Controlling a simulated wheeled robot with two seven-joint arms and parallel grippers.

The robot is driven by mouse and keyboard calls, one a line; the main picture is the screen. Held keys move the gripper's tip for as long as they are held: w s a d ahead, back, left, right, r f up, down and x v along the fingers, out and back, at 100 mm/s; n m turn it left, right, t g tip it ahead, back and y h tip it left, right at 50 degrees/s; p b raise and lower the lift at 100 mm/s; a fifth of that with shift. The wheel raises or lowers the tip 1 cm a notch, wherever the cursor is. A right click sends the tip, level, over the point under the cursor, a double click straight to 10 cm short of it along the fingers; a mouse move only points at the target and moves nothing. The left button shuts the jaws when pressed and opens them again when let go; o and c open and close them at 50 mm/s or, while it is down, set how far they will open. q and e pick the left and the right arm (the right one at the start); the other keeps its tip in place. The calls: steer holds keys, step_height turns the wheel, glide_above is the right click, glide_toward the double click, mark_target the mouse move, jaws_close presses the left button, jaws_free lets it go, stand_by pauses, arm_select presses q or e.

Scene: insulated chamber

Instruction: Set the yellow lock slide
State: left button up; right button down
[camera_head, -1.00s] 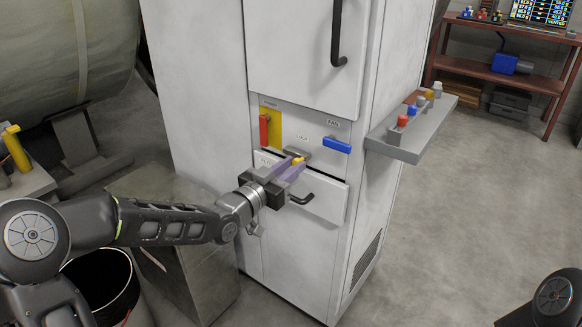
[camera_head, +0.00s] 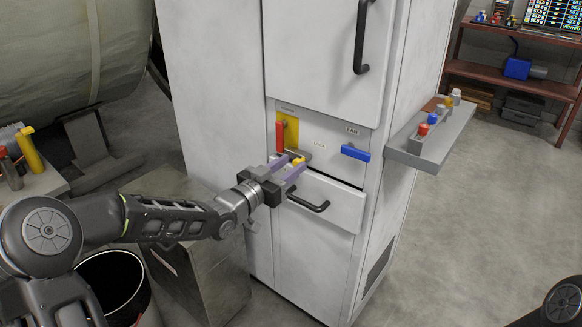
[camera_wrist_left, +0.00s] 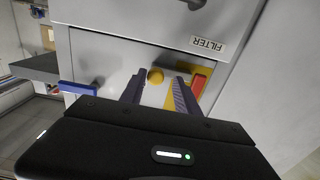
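The yellow lock slide knob (camera_head: 299,161) sits on a dark rail on the cabinet front, below the LOCK label and above the lower drawer. In the left wrist view the round knob (camera_wrist_left: 155,76) shows between the fingertips, with a visible gap on each side. My left gripper (camera_head: 290,162) is open, its two purple fingers apart on either side of the knob; it also shows in the left wrist view (camera_wrist_left: 158,80). My right gripper is out of view; only part of my right arm shows at bottom right.
A red handle (camera_head: 280,137) on a yellow plate (camera_head: 291,123) is just above left of the slide. A blue FAN handle (camera_head: 355,153) is to the right. A black drawer handle (camera_head: 309,202) lies just below. A grey side shelf (camera_head: 441,137) juts out at right.

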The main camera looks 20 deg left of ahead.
arm_select(q)
steer(key=shift+o, duration=0.5)
steer(key=shift+s+d, duration=0.1)
steer(key=p+v, duration=0.1)
steer(key=v, duration=0.6)
steer(key=shift+s+a, duration=0.2)
steer(key=shift+s, duration=0.1)
